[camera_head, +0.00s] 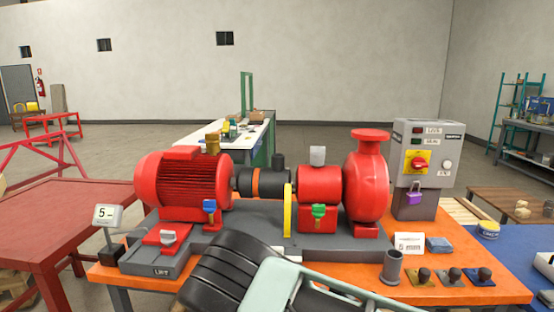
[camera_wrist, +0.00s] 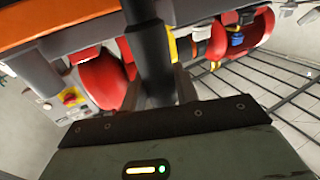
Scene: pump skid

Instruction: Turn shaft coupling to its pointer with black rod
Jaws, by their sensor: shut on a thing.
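The shaft coupling (camera_head: 262,183) is a dark cylinder with an orange band, lying between the red motor (camera_head: 185,180) and the red pump bearing housing (camera_head: 319,186) in the head view. A thin yellow upright piece (camera_head: 288,210) stands just right of it; I cannot tell whether this is the pointer. In the wrist view my gripper (camera_wrist: 160,85) is shut on the black rod (camera_wrist: 150,45), which runs up between the fingers. The rod's far end leaves the top of that view. In the head view my arm hides the gripper and rod.
A hollow grey holder (camera_head: 391,267) stands on the orange bench (camera_head: 455,292), beside several dark knobs on coloured plates. A control box (camera_head: 425,165) with a purple padlock stands right of the pump (camera_head: 367,185). Blue (camera_head: 209,210) and green (camera_head: 319,211) valve handles stick out in front.

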